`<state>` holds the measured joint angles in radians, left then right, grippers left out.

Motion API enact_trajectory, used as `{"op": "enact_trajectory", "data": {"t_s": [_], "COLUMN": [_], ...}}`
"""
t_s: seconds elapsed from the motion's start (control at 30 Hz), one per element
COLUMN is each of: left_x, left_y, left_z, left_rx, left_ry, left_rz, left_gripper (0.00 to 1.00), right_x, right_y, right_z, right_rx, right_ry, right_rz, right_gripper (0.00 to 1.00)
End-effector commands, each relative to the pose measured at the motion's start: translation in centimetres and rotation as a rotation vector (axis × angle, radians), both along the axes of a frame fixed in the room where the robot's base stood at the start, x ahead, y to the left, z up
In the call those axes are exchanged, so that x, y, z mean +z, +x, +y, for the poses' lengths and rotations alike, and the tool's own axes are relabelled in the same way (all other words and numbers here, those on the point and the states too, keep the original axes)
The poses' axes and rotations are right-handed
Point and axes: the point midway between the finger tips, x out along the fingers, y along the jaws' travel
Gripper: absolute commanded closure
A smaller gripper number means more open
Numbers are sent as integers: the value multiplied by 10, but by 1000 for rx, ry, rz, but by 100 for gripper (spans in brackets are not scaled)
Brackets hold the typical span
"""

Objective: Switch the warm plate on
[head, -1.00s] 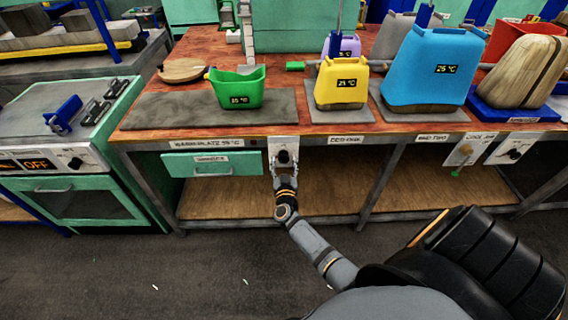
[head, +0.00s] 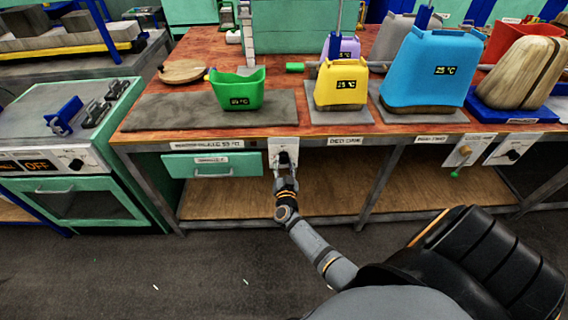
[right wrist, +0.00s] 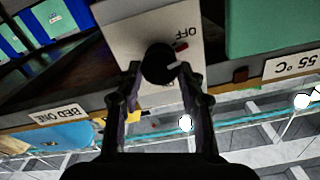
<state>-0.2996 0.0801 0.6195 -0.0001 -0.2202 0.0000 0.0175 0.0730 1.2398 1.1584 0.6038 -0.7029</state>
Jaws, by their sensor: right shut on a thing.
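My left gripper is out of view.
A drawer (head: 210,165) is left of the dial panel, and an open shelf (head: 315,180) lies below. Yellow (head: 341,88) and blue (head: 430,70) containers stand farther right on the bench. An oven (head: 70,190) stands at left.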

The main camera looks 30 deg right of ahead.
Motion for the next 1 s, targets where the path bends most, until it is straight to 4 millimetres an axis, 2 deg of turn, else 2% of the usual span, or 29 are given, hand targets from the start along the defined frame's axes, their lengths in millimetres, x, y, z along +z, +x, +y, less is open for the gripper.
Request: {"op": "enact_trajectory", "data": {"t_s": [0.43, 1.0], "left_x": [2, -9], "left_y": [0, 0], "left_z": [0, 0], "left_rx": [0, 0], "left_ry": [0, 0], "left_rz": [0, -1], "left_gripper": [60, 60], "right_x": [-2, -5], "right_y": [-1, -2], "right_z": [-1, -2], "right_rx": [0, 0], "right_ry": [361, 824], "right_rz": [-219, -501], "right_gripper": [93, 93]}}
